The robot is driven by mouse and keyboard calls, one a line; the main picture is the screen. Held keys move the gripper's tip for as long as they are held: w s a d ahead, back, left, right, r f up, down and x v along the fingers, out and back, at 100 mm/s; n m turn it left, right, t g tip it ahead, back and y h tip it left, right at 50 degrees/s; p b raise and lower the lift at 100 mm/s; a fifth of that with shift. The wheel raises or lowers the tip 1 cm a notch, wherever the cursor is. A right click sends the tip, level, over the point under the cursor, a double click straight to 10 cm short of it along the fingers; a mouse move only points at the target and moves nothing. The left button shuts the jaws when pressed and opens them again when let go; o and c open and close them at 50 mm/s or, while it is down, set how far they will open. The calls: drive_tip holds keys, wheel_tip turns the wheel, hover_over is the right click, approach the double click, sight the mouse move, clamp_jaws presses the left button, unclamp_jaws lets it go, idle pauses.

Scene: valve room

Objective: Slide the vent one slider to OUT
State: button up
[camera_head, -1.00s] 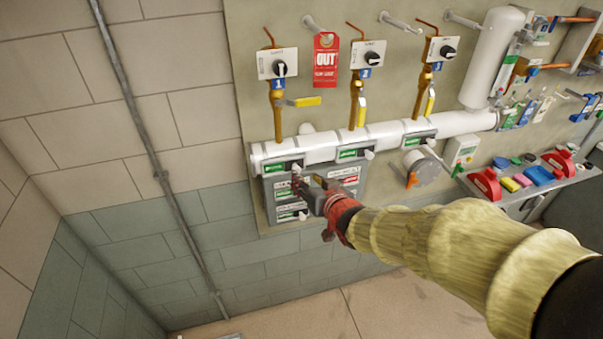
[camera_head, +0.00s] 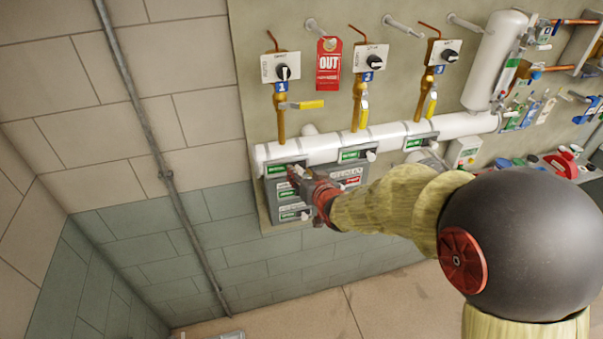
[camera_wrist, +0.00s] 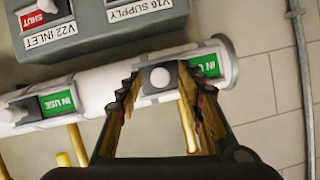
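My gripper (camera_wrist: 158,80) is open, with one finger on each side of the knob. I cannot tell whether either finger touches it. In the head view my gripper (camera_head: 297,180) partly covers the plate's right end.
A second slider (camera_wrist: 58,103) on the pipe also shows green "IN USE". A grey box (camera_wrist: 95,38) with several sliders sits close by, labelled "V22 INLET" and "V16 SUPPLY".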

drive_tip(key=shift+c, duration=0.9)
drive_tip(key=c, duration=0.7)
clamp_jaws()
